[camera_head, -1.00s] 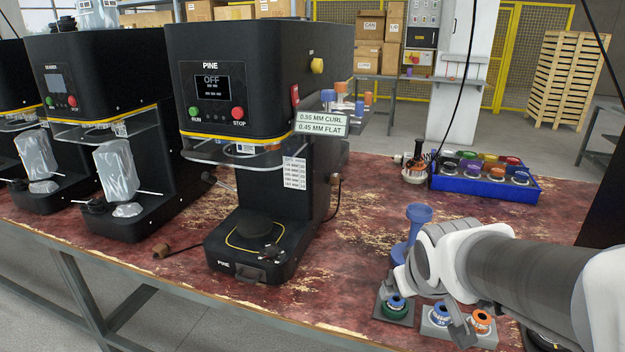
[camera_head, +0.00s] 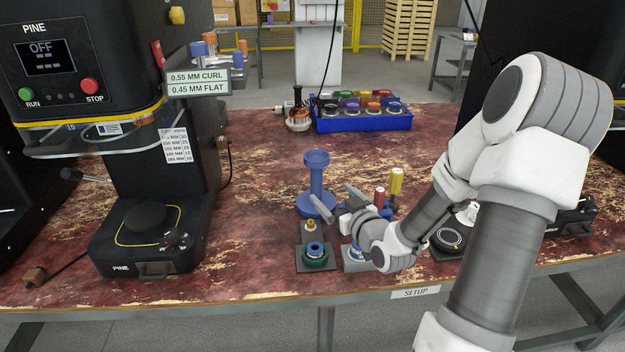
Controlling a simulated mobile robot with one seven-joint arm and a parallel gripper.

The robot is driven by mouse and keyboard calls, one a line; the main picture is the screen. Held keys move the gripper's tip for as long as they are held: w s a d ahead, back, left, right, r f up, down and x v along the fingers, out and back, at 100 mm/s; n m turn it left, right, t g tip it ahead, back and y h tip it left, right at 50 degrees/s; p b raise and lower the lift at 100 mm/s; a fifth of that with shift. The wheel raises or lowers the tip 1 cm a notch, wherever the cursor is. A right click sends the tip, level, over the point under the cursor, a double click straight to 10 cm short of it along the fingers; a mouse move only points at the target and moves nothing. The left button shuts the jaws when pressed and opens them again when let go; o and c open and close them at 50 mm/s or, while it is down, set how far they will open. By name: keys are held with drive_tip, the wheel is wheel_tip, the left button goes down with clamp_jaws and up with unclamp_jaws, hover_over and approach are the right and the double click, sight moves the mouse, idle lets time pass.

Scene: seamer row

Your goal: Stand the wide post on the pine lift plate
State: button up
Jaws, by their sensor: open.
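The pine lift plate (camera_head: 147,216) is a bare black disc on the base of the PINE machine at left, inside a yellow outline. A blue post (camera_head: 316,172) with a wide round top and broad foot stands upright on the bench, right of that machine. Thinner red (camera_head: 379,197) and yellow (camera_head: 396,181) posts and a short brass one (camera_head: 311,227) stand nearby. I cannot tell for sure which is the wide post. My gripper (camera_head: 338,201) is open and empty, its fingers pointing left beside the blue post's lower part. Contact cannot be told.
A blue tray (camera_head: 362,121) of coloured rings is at the back. Bench between PINE machine and blue post is clear.

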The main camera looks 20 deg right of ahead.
drive_tip(key=d+m+t, duration=0.1)
drive_tip(key=d, duration=0.1)
drive_tip(key=b, duration=0.2)
approach(312, 153)
drive_tip(key=shift+w+a+r+t+h, duration=0.1)
drive_tip(key=shift+w+a+t+h, duration=0.1)
drive_tip(key=shift+w, duration=0.25)
drive_tip(key=shift+w+a+r+t+h, duration=0.1)
drive_tip(key=shift+w+h, duration=0.1)
drive_tip(key=shift+w, duration=0.25)
drive_tip(key=w, duration=0.2)
drive_tip(key=w+f, duration=0.1)
drive_tip(key=w, duration=0.1)
drive_tip(key=shift+w+d+b, duration=0.25)
drive_tip(key=shift+w+b, duration=0.05)
drive_tip(key=shift+b, duration=0.1)
drive_tip(key=shift+w, duration=0.35)
clamp_jaws()
